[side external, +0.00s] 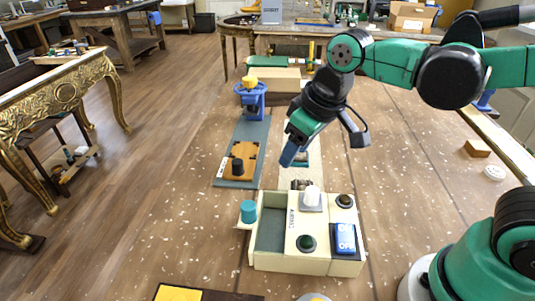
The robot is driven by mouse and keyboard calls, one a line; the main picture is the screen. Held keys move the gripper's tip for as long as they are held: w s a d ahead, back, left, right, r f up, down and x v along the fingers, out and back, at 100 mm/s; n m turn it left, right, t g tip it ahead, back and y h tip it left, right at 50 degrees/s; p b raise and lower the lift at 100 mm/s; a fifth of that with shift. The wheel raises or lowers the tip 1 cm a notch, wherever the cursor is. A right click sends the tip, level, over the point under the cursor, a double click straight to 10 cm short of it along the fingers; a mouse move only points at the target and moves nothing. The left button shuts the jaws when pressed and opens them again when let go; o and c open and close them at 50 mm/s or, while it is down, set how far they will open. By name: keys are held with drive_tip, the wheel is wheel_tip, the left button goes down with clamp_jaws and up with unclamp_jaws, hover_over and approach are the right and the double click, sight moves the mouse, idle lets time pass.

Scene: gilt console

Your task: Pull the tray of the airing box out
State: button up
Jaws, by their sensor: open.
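The airing box (295,262) is a cream box at the front middle, with lettering on its top. A grey-lined tray (270,228) shows at its left side, its inside open to view and seemingly empty. A teal round knob (248,211) stands at the tray's left edge. I cannot tell how far the tray is drawn out. My gripper (324,149) is open and empty, pointing down, above and behind the box. It is apart from the box, up and to the right of the knob.
The box top carries a white knob (311,197), dark round buttons (306,243) and a blue switch (344,238). Behind stand an orange plate (243,157) on a grey mat and a blue stand (251,100). The table left of the box is mostly clear.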

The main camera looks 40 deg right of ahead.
sight(247, 205)
drive_tip(key=a+f+n+g, duration=0.1)
drive_tip(key=a, duration=0.1)
drive_tip(key=w+a+n+g, duration=0.1)
drive_tip(key=a, duration=0.2)
drive_tip(key=a+f+n+g, duration=0.1)
drive_tip(key=a, duration=0.2)
drive_tip(key=shift+w+a+f+g+h, duration=0.15)
drive_tip(key=shift+w+f+g+h, duration=0.15)
drive_tip(key=shift+f+g+h, duration=0.1)
drive_tip(key=shift+a+f, duration=0.2)
drive_tip(key=shift+f, duration=2.65)
clamp_jaws()
